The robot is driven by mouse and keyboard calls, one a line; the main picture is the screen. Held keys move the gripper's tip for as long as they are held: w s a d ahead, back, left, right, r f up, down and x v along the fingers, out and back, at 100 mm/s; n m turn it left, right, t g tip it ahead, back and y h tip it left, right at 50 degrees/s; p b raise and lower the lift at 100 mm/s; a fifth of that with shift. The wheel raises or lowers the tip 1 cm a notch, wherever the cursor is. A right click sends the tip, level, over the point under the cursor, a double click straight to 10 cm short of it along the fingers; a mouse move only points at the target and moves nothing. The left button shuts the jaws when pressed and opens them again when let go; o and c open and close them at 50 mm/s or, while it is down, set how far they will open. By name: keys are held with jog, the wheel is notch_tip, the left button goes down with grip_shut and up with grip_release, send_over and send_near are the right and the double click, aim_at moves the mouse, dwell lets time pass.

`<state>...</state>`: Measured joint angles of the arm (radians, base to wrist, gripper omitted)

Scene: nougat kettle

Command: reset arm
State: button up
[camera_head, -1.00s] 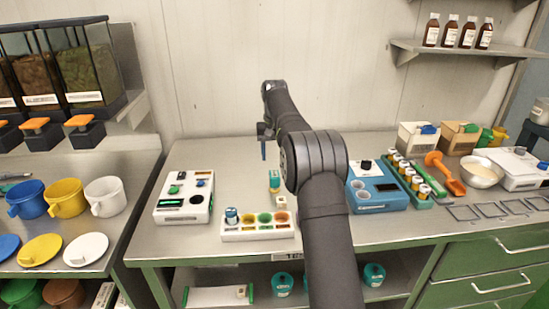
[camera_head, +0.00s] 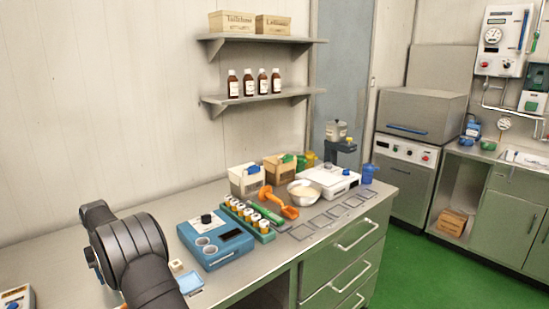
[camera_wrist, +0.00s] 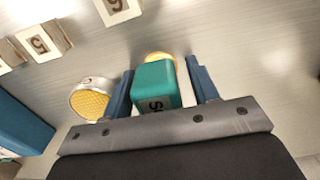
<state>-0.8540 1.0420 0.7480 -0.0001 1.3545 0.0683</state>
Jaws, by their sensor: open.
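In the wrist view my gripper (camera_wrist: 160,66) has two blue fingers spread apart. A teal block-shaped piece (camera_wrist: 155,84) with a dark label stands between them, with gaps visible at the sides. A yellow round part (camera_wrist: 160,57) shows just beyond the teal piece. In the head view only my dark arm shows at the lower left; the gripper is out of that view.
The wrist view shows a yellow-topped round piece (camera_wrist: 90,100) left of the fingers and a numbered block (camera_wrist: 45,41). The head view shows a blue device (camera_head: 215,243), a green vial rack (camera_head: 264,236), an orange scoop (camera_head: 278,202) and a bowl (camera_head: 303,194).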

jog(key=shift+r, duration=2.1)
jog(key=o, duration=0.9)
jog(key=shift+o, duration=0.6)
jog(key=shift+w+d+r, duration=0.1)
jog(key=shift+d+r, duration=0.15)
jog(key=shift+r, duration=0.1)
jog(key=s+d+r+t+y, duration=0.2)
jog(key=d+r, duration=0.4)
jog(key=d, duration=0.2)
jog(key=s+d+r+t+y, duration=0.1)
jog(key=d+r, duration=0.4)
jog(key=d, duration=0.4)
jog(key=x, duration=1)
jog(key=shift+a+r, duration=0.1)
jog(key=shift+r, duration=0.05)
